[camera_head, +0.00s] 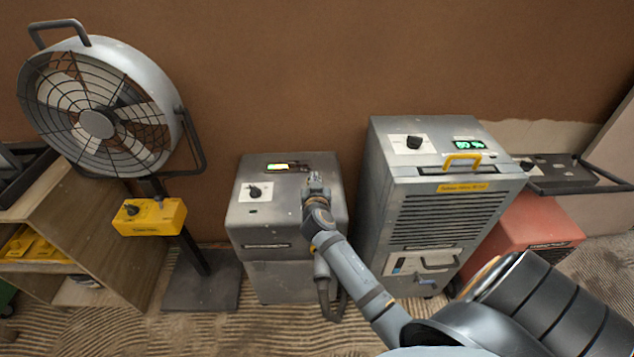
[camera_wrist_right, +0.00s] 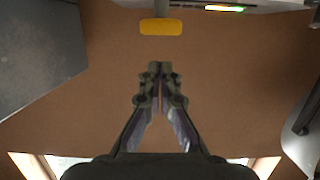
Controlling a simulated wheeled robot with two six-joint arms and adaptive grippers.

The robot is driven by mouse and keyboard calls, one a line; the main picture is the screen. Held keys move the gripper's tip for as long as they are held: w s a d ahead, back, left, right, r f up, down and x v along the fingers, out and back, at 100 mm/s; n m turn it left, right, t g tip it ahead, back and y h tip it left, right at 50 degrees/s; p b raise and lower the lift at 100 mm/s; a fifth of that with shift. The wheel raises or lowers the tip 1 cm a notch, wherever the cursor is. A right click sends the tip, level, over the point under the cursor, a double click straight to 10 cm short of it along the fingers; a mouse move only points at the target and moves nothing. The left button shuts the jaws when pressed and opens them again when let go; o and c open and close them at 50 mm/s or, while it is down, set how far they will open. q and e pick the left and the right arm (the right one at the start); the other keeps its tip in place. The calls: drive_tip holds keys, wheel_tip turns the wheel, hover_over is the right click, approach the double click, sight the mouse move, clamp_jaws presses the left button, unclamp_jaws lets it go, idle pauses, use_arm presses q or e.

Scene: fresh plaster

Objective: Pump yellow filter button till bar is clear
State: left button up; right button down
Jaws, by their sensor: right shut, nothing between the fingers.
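The grey metal machine (camera_head: 288,222) with a black knob stands by the wall, with a small lit bar (camera_head: 278,167) on its top showing green and yellow. The bar also shows in the right wrist view (camera_wrist_right: 224,8), coloured along part of its length. The yellow button (camera_wrist_right: 161,27) shows in the right wrist view, ahead of the fingertips and apart from them in the picture. In the head view I cannot make it out; my gripper covers that part of the machine. My right gripper (camera_head: 316,180) is shut and empty at the machine's top right. My left gripper is out of view.
A larger grey unit (camera_head: 440,215) with a yellow handle and green display stands close to the right. A fan (camera_head: 96,122) on a stand with a yellow control box (camera_head: 149,216) is at left, beside a wooden shelf (camera_head: 128,240). A red case (camera_head: 530,235) is at far right.

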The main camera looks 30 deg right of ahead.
drive_tip(key=v, duration=0.8)
drive_tip(key=shift+f+b, duration=0.25)
drive_tip(key=shift+b, duration=0.1)
drive_tip(key=shift+s, duration=0.1)
drive_tip(key=shift+a, duration=0.1)
